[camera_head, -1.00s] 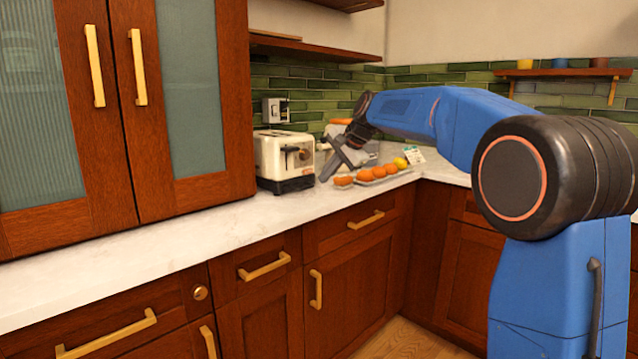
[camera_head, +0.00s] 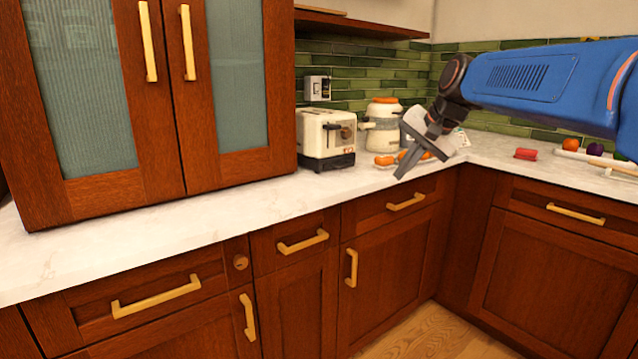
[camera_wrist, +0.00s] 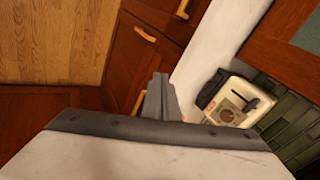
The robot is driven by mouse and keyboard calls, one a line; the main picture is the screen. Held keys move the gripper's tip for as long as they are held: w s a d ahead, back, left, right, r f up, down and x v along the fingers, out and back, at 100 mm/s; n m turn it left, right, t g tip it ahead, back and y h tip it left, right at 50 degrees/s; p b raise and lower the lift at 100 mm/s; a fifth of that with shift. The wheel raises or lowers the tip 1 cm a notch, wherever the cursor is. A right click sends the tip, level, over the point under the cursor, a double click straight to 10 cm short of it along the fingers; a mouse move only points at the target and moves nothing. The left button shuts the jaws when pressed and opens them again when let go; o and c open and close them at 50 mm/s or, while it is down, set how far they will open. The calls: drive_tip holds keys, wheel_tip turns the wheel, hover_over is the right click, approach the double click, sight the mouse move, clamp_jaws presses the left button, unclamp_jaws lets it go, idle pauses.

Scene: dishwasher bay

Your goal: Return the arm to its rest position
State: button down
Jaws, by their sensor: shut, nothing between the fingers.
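My arm (camera_head: 530,80) is blue and reaches in from the right in the head view. My gripper (camera_head: 401,175) points down and to the left in front of the counter corner, shut and empty. In the wrist view my gripper's fingers (camera_wrist: 160,82) are together, with cabinet fronts and the counter edge behind them. Part of the orange fruit on the counter is hidden behind the gripper in the head view.
A white toaster (camera_head: 325,138) and a jar with an orange lid (camera_head: 382,125) stand on the white counter (camera_head: 190,215). Orange fruit (camera_head: 384,160) lies by the gripper. A tall cabinet (camera_head: 150,100) stands at left. The wooden floor (camera_head: 425,335) is clear.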

drive_tip(key=s+d+f+n+h, duration=0.1)
drive_tip(key=s+d+f+n, duration=0.1)
drive_tip(key=s+f, duration=0.6)
drive_tip(key=s+d+f+n+h, duration=0.1)
drive_tip(key=s+d+f+n, duration=0.2)
drive_tip(key=s+f, duration=0.5)
drive_tip(key=s+d+f+n+g+h, duration=0.1)
drive_tip(key=s+f, duration=0.8)
drive_tip(key=s, duration=1)
drive_tip(key=shift+s+d+n, duration=0.25)
drive_tip(key=shift+d+n, duration=0.55)
drive_tip(key=shift+n, duration=0.1)
